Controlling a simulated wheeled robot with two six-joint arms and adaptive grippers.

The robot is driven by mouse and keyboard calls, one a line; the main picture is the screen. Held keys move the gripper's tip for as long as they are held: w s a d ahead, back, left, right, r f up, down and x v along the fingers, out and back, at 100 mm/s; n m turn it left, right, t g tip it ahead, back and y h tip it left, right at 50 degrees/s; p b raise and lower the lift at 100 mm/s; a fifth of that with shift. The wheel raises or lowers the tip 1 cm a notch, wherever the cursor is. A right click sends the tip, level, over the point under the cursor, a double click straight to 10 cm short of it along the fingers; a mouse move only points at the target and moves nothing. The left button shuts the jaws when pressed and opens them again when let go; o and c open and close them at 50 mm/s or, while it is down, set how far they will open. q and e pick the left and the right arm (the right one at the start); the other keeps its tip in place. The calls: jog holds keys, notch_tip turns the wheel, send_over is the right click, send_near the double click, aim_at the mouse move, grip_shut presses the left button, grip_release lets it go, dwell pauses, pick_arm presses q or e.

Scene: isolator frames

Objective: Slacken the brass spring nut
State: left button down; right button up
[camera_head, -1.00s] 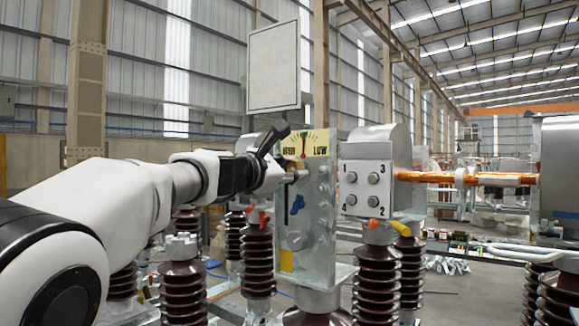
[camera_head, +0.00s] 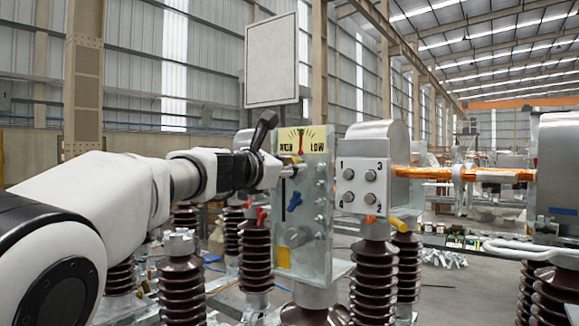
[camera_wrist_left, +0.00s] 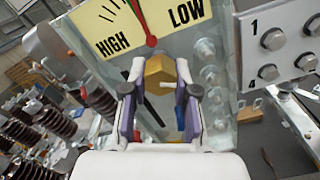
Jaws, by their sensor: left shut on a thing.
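The brass spring nut (camera_wrist_left: 158,72) shows in the left wrist view, on the upright metal plate just below the HIGH/LOW dial (camera_wrist_left: 140,25). My left gripper (camera_wrist_left: 160,95) is shut on it, with one finger at each side of the nut. In the head view my left gripper (camera_head: 284,168) reaches in from the left and meets the plate (camera_head: 318,235) under the dial (camera_head: 302,139). The nut is largely hidden there by the gripper. The dial's red pointer stands near upright, between HIGH and LOW. My right gripper is not in view.
A numbered block (camera_head: 362,188) with several bolts stands right of the plate, with an orange bar (camera_head: 430,173) beyond it. Brown ribbed insulators (camera_head: 376,280) stand below. A blank grey panel (camera_head: 272,60) hangs above. Bolts line the plate's right side.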

pick_arm(q)
jog(key=c, duration=0.9)
grip_release()
jog(key=shift+r, duration=0.25)
jog(key=shift+w+d+f, duration=0.1)
jog(key=shift+f, duration=0.05)
